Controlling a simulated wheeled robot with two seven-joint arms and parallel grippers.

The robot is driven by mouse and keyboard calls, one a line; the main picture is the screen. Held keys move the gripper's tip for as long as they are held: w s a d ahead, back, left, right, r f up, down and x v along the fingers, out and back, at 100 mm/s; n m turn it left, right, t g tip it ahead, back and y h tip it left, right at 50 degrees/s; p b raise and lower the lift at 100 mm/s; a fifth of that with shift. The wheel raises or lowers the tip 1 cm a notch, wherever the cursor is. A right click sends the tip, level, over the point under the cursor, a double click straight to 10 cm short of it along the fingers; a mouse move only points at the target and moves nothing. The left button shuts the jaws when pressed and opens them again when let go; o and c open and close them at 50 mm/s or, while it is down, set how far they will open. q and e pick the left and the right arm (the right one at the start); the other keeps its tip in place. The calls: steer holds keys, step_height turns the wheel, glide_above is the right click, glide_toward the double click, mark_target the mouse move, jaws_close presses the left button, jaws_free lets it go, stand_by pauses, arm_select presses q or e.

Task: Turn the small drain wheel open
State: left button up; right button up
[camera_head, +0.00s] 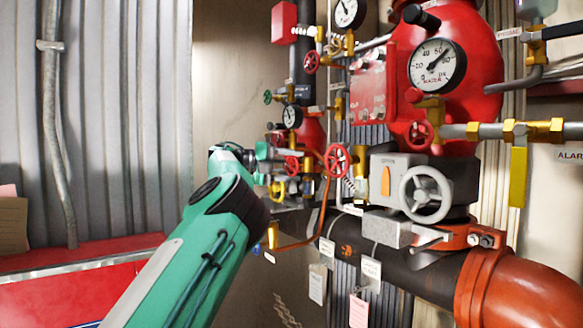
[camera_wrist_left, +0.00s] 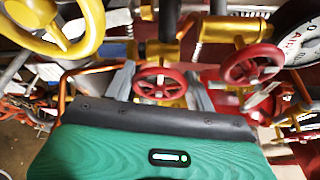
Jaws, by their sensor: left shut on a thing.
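A small red handwheel (camera_wrist_left: 160,84) sits between the two grey fingers of my left gripper (camera_wrist_left: 158,78) in the left wrist view. The fingers are shut on it, one at each side of its rim. In the head view my left arm reaches in from the lower left, and the left gripper (camera_head: 268,160) is at the pipework. A small red wheel (camera_head: 292,165) shows just right of it there. The contact is partly hidden by the gripper. My right gripper is in neither view.
A yellow handwheel (camera_wrist_left: 58,25) and another red wheel (camera_wrist_left: 252,65) flank the gripper closely. In the head view, a larger red wheel (camera_head: 338,160), a grey handwheel (camera_head: 426,194) and gauges (camera_head: 437,66) crowd the right. Tags (camera_head: 371,270) hang below. Free room lies left of the pipework.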

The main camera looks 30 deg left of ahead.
arm_select(q)
steer(key=n, duration=0.1)
steer(key=n+h, duration=0.1)
steer(key=shift+f+n+t+b, duration=0.2)
steer(key=shift+n+t+b, duration=0.1)
steer(key=shift+n, duration=0.9)
steer(key=shift+t+h, duration=0.3)
steer(key=o, duration=0.7)
steer(key=shift+r, duration=0.1)
